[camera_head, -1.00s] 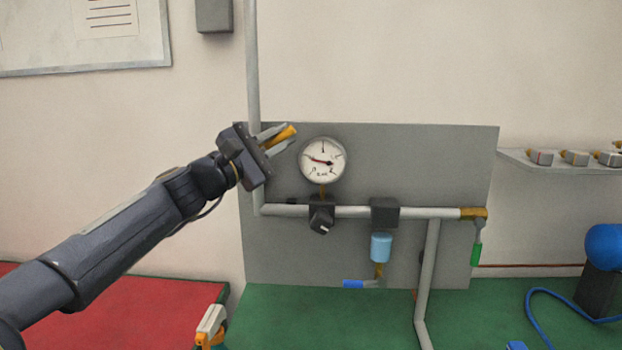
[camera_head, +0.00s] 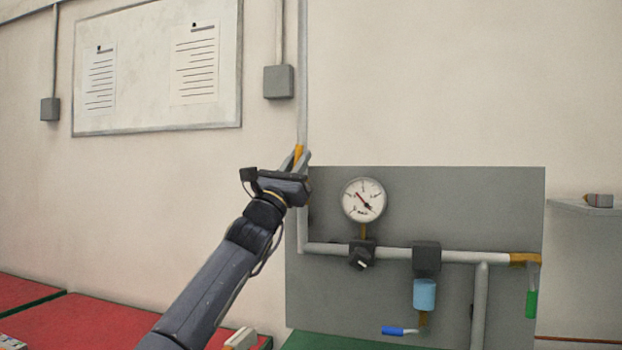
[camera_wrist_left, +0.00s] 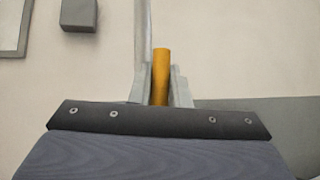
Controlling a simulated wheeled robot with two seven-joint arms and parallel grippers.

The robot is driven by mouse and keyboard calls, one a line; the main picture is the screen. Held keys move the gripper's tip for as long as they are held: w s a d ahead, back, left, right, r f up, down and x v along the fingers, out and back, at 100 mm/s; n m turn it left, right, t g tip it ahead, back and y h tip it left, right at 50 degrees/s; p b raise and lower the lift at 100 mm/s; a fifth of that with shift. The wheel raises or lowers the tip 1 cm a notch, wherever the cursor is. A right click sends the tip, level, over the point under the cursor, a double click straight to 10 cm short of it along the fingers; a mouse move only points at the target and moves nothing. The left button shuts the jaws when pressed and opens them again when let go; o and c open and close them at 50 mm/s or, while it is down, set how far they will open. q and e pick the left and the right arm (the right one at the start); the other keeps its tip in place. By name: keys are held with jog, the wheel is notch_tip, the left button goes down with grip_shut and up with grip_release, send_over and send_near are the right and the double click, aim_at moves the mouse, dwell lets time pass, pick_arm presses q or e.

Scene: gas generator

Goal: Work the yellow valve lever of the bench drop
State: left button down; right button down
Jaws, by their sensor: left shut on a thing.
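The yellow valve lever (camera_head: 299,151) stands close to upright at the top left of the grey panel, in line with the vertical drop pipe (camera_head: 304,90). My left gripper (camera_head: 301,161) is shut on it, with a finger on each side. In the left wrist view the lever (camera_wrist_left: 161,77) rises between the two fingers of my left gripper (camera_wrist_left: 161,88). The valve body behind the lever is hidden by my gripper. My right gripper is not in view.
The grey panel (camera_head: 450,200) carries a round gauge (camera_head: 363,200), a black regulator knob (camera_head: 361,255), a blue filter bowl (camera_head: 424,294), a blue-handled lever (camera_head: 393,331) and a green handle (camera_head: 532,303). Red (camera_head: 95,318) and green bench tops lie below.

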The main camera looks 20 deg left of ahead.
pick_arm(q)
jog(key=n+y, duration=0.1)
jog(key=n+y+b, duration=0.1)
jog(key=shift+a+f+n+t, duration=0.1)
jog(key=shift+a+n+t, duration=0.2)
jog(key=shift+a+t, duration=0.1)
jog(key=shift+y, duration=0.3)
jog(key=shift+n+y, duration=0.3)
jog(key=c, duration=1.4)
grip_release()
jog(key=shift+o, duration=0.2)
jog(key=b+v, duration=0.7)
jog(key=b, duration=0.2)
jog(key=shift+s+f+b, duration=0.2)
jog(key=shift+b, duration=0.2)
